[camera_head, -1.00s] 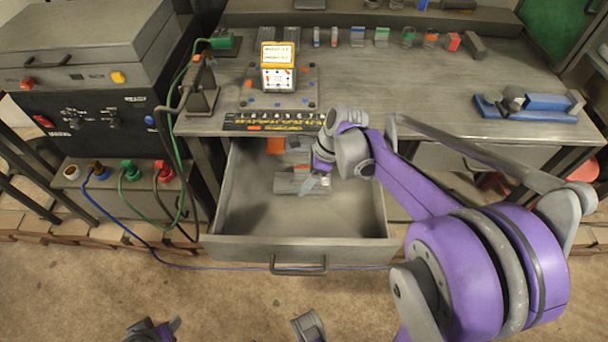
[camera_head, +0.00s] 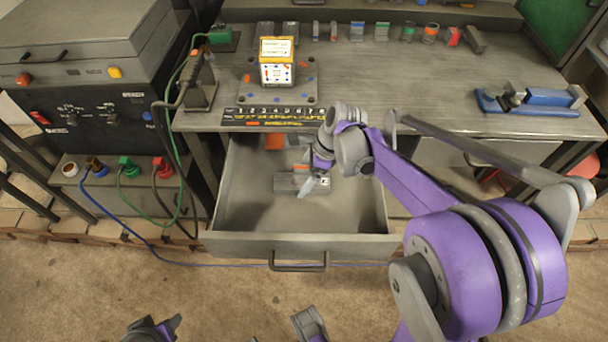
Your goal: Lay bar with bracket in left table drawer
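The left table drawer (camera_head: 345,215) is pulled out under the workbench. A grey bar with a bracket (camera_head: 287,183) lies on the drawer floor, towards the back and middle. My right gripper (camera_head: 308,190) reaches down into the drawer from the right. Its fingertips are at the bar's right part; the near finger hides some of it, and I cannot tell whether they touch it or how wide they stand. My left gripper (camera_head: 160,328) is low at the bottom edge, away from the drawer, with its fingers apart.
An orange piece (camera_head: 274,142) shows at the drawer's back. The drawer handle (camera_head: 298,266) faces front. On the workbench (camera_head: 420,95) stand a yellow-framed meter (camera_head: 277,62) and a blue vise (camera_head: 530,98). Cables hang at the left. The drawer's front floor is clear.

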